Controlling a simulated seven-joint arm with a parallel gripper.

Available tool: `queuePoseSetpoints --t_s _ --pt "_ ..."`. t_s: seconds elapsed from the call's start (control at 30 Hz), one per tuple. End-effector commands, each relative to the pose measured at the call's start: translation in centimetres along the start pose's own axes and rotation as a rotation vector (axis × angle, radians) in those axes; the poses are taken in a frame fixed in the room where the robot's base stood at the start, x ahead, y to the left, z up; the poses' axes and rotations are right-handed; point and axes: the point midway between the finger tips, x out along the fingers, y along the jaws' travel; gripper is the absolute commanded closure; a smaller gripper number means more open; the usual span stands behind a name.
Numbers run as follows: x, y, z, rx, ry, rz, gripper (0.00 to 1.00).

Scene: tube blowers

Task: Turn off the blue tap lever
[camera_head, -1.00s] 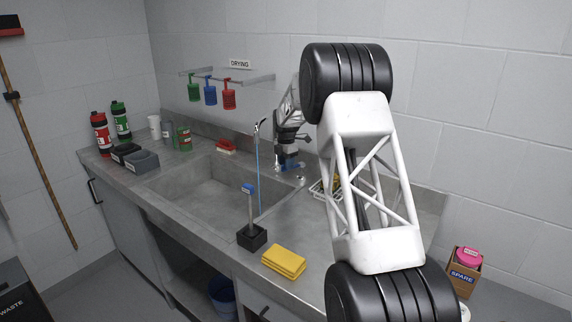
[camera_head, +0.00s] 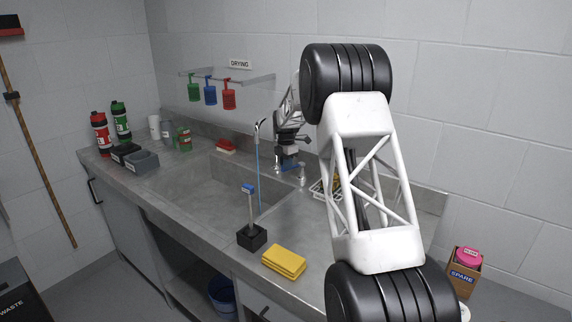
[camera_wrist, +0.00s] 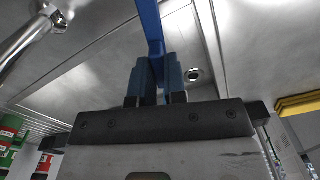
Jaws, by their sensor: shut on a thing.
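The blue tap lever (camera_wrist: 149,25) runs down from the top of the wrist view to between my fingers. My gripper (camera_wrist: 156,70) is shut on it, with one finger on each side. In the head view my gripper (camera_head: 288,157) points down at the back of the sink, and the blue lever (camera_head: 284,168) shows just under it, partly hidden. The curved metal spout (camera_head: 260,128) stands to the left, and a thin blue water stream (camera_head: 258,172) falls from it. The spout also shows at the top left of the wrist view (camera_wrist: 32,38).
A small metal fitting (camera_head: 302,173) stands right of the lever. A black block with an upright blue-topped post (camera_head: 251,238) and a yellow cloth (camera_head: 284,261) lie on the sink's front edge. A red brush (camera_head: 225,146) lies behind the basin (camera_head: 190,193).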

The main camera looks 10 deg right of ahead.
Motion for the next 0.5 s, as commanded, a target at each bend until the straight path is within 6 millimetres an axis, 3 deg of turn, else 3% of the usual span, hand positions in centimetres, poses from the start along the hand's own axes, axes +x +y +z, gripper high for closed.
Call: queuePoseSetpoints --t_s 0.5 --pt "-0.1 -2.2 0.3 -0.257 0.0 0.0 1.0"
